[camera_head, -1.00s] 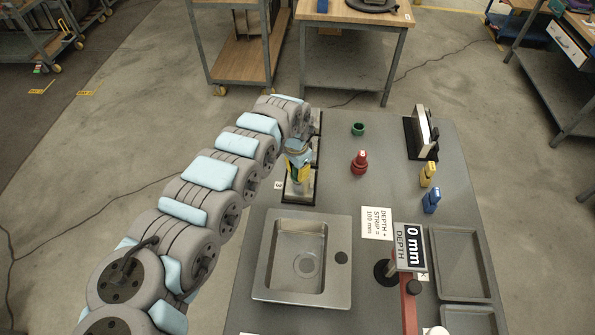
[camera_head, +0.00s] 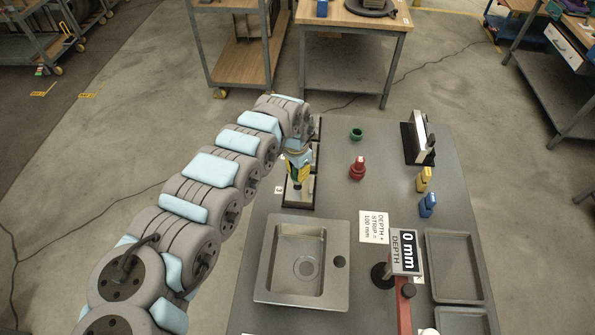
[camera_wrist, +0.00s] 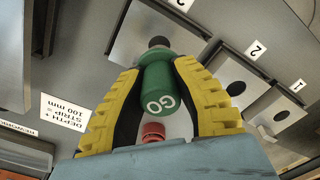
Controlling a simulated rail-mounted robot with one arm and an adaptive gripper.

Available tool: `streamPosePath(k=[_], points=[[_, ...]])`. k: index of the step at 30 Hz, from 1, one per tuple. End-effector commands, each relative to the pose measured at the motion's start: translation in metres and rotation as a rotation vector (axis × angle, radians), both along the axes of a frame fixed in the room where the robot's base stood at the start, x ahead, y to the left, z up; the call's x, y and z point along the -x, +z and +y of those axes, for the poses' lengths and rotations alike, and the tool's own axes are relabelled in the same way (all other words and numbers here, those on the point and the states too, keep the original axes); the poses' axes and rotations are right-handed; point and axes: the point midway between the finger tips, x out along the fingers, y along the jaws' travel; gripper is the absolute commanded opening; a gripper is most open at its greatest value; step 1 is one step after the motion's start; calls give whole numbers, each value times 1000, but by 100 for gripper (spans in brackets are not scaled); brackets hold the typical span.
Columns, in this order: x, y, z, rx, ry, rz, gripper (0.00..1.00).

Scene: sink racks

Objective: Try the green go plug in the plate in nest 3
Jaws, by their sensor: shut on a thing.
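My gripper (camera_wrist: 160,105) is shut on the green go plug (camera_wrist: 155,88), whose "GO" end faces the wrist camera between the yellow fingers. In the head view my gripper (camera_head: 298,168) is over the nest row, with a bit of green (camera_head: 297,186) below its fingers. The plate in nest 3 (camera_wrist: 128,38) lies beyond the plug in the wrist view. A dark round spot shows just past the plug's far end; I cannot tell whether it is the plate's hole or whether the plug touches the plate. The label 3 (camera_head: 279,189) stands beside this nest.
Plates with holes, labelled 2 (camera_wrist: 236,88) and 1 (camera_wrist: 281,115), are alongside. A red plug (camera_head: 357,170) and a green ring-shaped piece (camera_head: 356,134) stand to the right. The sink (camera_head: 302,262) is in front; blue (camera_head: 428,205) and yellow (camera_head: 424,181) pieces are farther right.

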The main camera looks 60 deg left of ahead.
Motion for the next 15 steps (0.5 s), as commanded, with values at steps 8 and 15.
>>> streamPosePath(k=[8,15], points=[[0,13,0,0,0,1,0],[0,19,0,0,0,1,0]])
